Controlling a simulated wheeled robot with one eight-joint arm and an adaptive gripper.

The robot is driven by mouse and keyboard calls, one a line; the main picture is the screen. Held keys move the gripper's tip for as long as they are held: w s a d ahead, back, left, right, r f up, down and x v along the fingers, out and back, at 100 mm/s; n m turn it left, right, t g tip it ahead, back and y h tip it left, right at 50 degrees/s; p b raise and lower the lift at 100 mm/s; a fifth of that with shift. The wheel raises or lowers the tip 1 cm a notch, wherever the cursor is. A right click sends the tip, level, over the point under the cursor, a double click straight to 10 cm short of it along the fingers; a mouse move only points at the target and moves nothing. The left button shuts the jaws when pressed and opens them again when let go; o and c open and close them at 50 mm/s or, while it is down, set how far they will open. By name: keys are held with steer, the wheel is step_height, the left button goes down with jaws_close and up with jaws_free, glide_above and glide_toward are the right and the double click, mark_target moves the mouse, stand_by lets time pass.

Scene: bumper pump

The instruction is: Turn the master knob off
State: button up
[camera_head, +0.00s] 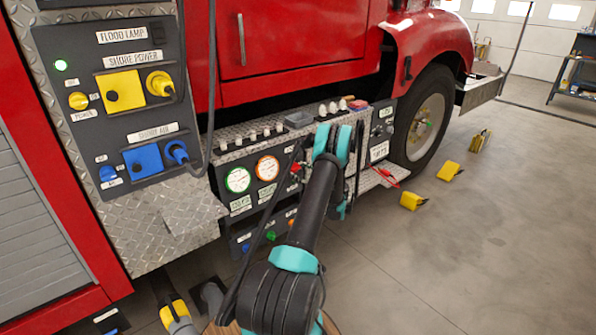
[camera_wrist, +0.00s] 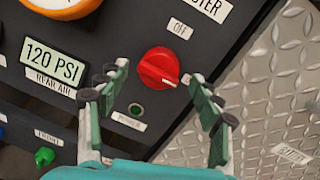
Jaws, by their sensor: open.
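The master knob (camera_wrist: 159,66) is a round red knob on the dark panel in the wrist view. Its white mark points to the lower right, away from the "OFF" label (camera_wrist: 180,28) above it. A label ending in "STER" (camera_wrist: 208,8) is cut off at the top edge. My gripper (camera_wrist: 160,73) is open, with one fingertip on each side of the knob in the picture. I cannot tell whether they touch it. In the head view the red knob (camera_head: 295,168) shows just left of my arm, and the fingertips are hidden there.
A small green indicator (camera_wrist: 135,109) sits below the knob. A "120 PSI" display (camera_wrist: 53,61) and a green knob (camera_wrist: 44,156) are to the left. Diamond plate (camera_wrist: 275,80) borders the panel at right. Yellow blocks (camera_head: 413,201) lie on the floor beside the truck.

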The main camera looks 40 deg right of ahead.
mark_target(295, 168)
steer(key=shift+w+a, duration=0.15)
steer(key=shift+w, duration=0.9)
steer(key=c, duration=1)
steer(key=shift+c, duration=0.3)
